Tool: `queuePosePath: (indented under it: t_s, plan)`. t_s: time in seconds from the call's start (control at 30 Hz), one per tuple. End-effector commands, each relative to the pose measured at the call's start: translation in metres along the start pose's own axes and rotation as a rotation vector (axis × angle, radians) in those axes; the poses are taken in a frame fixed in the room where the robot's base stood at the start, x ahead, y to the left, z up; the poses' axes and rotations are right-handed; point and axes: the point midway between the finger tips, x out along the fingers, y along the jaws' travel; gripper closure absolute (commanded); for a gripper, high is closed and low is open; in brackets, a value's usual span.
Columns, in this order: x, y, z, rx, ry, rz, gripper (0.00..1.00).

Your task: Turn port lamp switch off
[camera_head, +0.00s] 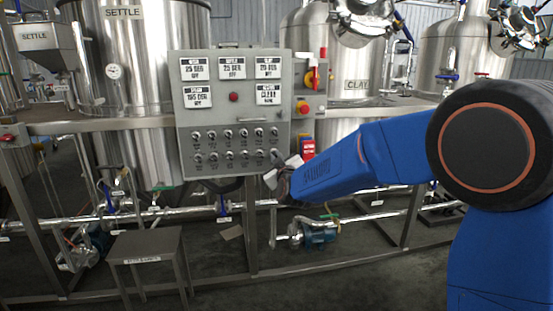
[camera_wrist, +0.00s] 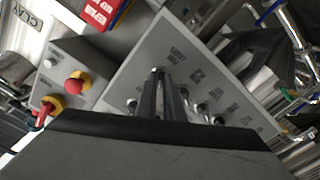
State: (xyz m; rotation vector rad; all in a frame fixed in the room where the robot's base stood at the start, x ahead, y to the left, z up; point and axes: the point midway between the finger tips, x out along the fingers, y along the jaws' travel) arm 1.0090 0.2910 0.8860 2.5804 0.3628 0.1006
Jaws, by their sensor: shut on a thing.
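The grey control panel (camera_head: 232,118) stands in the middle of the head view, with two rows of small switches low on its face. The switch labels are too small to read, so I cannot tell which is the port lamp switch. My gripper (camera_head: 277,160) is at the lower right corner of the panel, at the right end of the switch rows. In the wrist view my gripper (camera_wrist: 160,78) has its two dark fingers close together on a small switch knob (camera_wrist: 157,71) near a panel corner. The fingers and gripper body hide some nearby switches.
A side box carries a red and yellow emergency button (camera_wrist: 77,82) and a red-handled isolator (camera_head: 313,75). A red sign (camera_head: 308,148) hangs below it. Steel tanks (camera_head: 134,60) and frame rails stand behind. A small metal stool (camera_head: 148,247) is at the lower left.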

Motion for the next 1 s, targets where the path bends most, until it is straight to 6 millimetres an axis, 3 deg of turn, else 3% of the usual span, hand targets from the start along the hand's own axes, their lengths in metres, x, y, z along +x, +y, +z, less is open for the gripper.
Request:
queuePosePath:
  t_s: [0.17,0.27,0.3,0.67,0.77,1.0]
  plan:
    - [0.000,-0.001,0.001,-0.001,-0.002,-0.002,1.00]
    - [0.000,-0.001,0.001,-0.001,-0.002,-0.002,0.76]
    - [0.000,-0.001,0.001,0.000,-0.002,-0.001,0.73]
    - [-0.005,0.000,0.000,0.000,0.000,-0.001,0.73]
    - [-0.015,0.000,-0.001,0.000,0.000,-0.002,0.73]
    - [-0.059,0.000,0.000,0.000,0.000,-0.001,0.73]
